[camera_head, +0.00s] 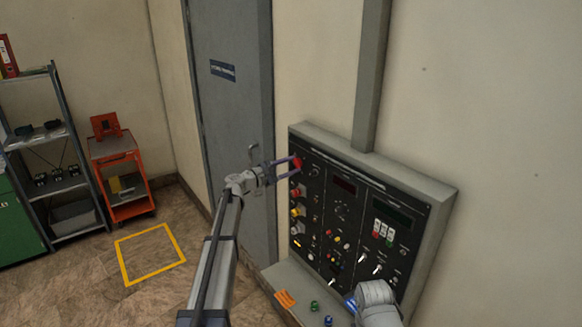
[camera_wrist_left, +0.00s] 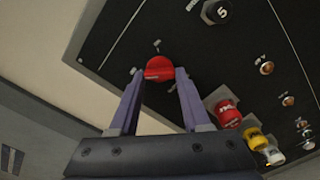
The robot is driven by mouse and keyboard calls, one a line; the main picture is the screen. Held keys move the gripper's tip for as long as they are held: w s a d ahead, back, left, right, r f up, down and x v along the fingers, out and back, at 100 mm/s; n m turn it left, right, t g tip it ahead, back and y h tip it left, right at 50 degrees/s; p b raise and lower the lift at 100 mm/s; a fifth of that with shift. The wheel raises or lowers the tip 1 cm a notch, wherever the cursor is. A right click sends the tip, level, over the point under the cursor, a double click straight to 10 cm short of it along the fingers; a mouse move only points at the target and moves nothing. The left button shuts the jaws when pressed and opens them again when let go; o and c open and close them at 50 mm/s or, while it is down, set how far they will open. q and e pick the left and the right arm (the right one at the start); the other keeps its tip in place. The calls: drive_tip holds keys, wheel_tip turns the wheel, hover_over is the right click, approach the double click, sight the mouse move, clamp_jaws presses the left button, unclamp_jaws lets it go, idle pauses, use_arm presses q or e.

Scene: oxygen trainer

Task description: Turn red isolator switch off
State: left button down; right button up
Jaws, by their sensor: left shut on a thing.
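The red isolator switch (camera_head: 298,163) is at the upper left of the dark control panel (camera_head: 318,225). In the left wrist view the red knob (camera_wrist_left: 159,68) sits between my two fingertips. My left gripper (camera_head: 294,166) reaches the panel from the left and is shut on this knob. The fingers hide part of the knob's sides, and I cannot tell its exact turn position. A grey part of my right arm shows at the lower right, in front of the panel's bottom, but its jaws do not show.
Below the switch are red (camera_wrist_left: 228,114), yellow (camera_wrist_left: 254,139) and white (camera_wrist_left: 271,155) knobs. A ledge with an orange label (camera_head: 285,297) and small green and blue items juts out below. A grey door (camera_head: 232,110) stands left; floor there is free.

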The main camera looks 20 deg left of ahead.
use_arm(q)
drive_tip(key=shift+c, duration=1.8)
unclamp_jaws()
drive_tip(key=shift+s+a, duration=0.1)
drive_tip(key=v, duration=0.7)
drive_tip(key=shift+s+a, duration=0.2)
drive_tip(key=shift+s, duration=0.05)
drive_tip(key=shift+d+f, duration=0.1)
